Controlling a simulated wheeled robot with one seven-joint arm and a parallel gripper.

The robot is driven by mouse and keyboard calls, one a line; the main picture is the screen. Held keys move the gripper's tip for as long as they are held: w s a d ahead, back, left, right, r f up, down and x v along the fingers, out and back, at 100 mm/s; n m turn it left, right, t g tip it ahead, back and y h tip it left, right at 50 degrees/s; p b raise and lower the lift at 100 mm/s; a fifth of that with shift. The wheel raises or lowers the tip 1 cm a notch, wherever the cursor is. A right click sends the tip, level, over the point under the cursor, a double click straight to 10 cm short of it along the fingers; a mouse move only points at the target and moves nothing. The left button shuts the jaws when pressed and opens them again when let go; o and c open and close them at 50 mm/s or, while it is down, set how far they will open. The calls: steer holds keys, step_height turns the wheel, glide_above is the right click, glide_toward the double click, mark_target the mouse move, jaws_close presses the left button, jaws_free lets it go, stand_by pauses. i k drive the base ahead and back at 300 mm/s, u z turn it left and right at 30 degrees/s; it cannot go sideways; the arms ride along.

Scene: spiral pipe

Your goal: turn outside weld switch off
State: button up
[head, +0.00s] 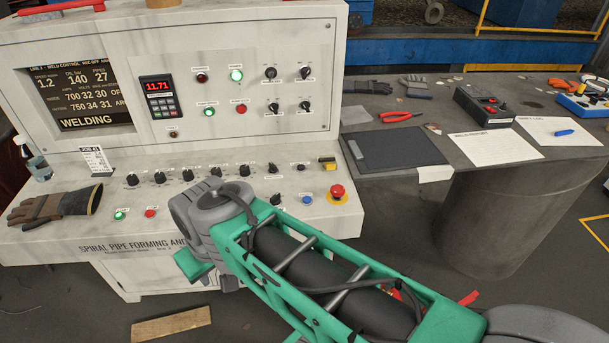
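The control console (240,130) stands at left with an upright panel and a sloped desk. Black rotary switches sit at the panel's right: upper left (270,73), upper right (306,73), lower left (272,106) and lower right (305,106). Their labels are too small to read, so I cannot tell which is the outside weld switch. The screen (90,98) reads "WELDING" at the bottom. A green lamp (236,75) and another green lamp (209,112) look lit. My green arm crosses in front of the desk; my gripper is not visible.
The desk carries a row of black knobs (188,175), a red emergency button (338,191), work gloves (55,206) and a bottle (36,163). A dark table (465,150) at right holds papers, red pliers (401,117) and a black box (482,104). A plank (171,325) lies on the floor.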

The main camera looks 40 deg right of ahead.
mark_target(275, 200)
steer(key=u, duration=0.05)
steer(key=i, duration=0.45)
steer(key=u, duration=1.25)
